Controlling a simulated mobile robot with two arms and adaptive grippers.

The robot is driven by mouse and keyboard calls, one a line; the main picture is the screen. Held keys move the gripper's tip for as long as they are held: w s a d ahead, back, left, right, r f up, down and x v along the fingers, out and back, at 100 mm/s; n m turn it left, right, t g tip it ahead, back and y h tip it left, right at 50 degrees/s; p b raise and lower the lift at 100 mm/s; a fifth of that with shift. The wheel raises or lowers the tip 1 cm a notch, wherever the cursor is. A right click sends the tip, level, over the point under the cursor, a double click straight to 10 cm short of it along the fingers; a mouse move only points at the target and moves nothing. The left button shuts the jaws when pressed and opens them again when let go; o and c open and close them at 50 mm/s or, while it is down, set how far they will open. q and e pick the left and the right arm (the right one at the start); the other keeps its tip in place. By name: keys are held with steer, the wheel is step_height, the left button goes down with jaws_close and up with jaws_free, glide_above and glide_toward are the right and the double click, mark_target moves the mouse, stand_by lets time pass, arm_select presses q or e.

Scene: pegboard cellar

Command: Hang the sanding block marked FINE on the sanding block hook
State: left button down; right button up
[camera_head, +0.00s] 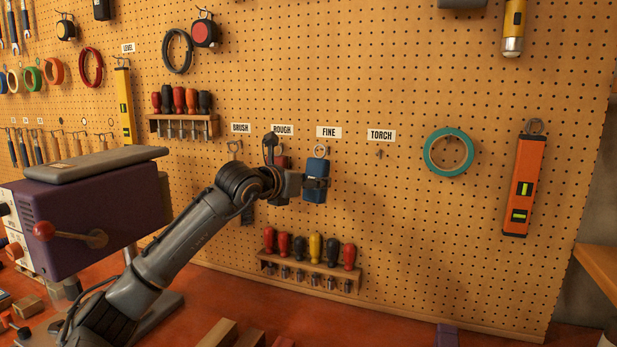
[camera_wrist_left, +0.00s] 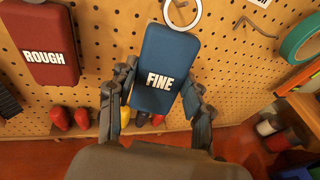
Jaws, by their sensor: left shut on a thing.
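The blue sanding block marked FINE (camera_head: 317,188) is upright just in front of the pegboard, below the FINE label (camera_head: 329,132). A pale ring (camera_head: 320,150) tops the block; it also shows at the top edge of the left wrist view (camera_wrist_left: 183,12). My left gripper (camera_head: 314,183) is shut on the block, one finger on each side in the left wrist view (camera_wrist_left: 155,98). The sanding block hook is not clear behind the ring, so I cannot tell whether the ring is on it. My right gripper is not in view.
The red ROUGH block (camera_wrist_left: 42,45) hangs to the left, partly hidden by my arm in the head view. An empty hook (camera_head: 379,153) is under the TORCH label (camera_head: 381,135). A screwdriver rack (camera_head: 310,274) is below. A teal tape roll (camera_head: 430,163) hangs to the right.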

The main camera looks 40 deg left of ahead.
arm_select(q)
steer(key=shift+w+a+p, duration=0.1)
steer(key=shift+w+p, duration=0.3)
steer(key=shift+w, duration=0.15)
steer(key=shift+w+a+f, duration=0.15)
steer(key=shift+w+f, duration=0.15)
steer(key=shift+w, duration=0.25)
steer(key=shift+w+f+b, duration=0.15)
steer(key=shift+w+b, duration=0.1)
steer(key=shift+b, duration=0.05)
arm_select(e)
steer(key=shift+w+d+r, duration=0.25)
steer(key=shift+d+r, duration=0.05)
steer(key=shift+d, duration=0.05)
arm_select(q)
steer(key=c, duration=0.5)
jaws_free()
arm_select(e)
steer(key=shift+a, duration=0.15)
arm_select(q)
steer(key=shift+s, duration=0.1)
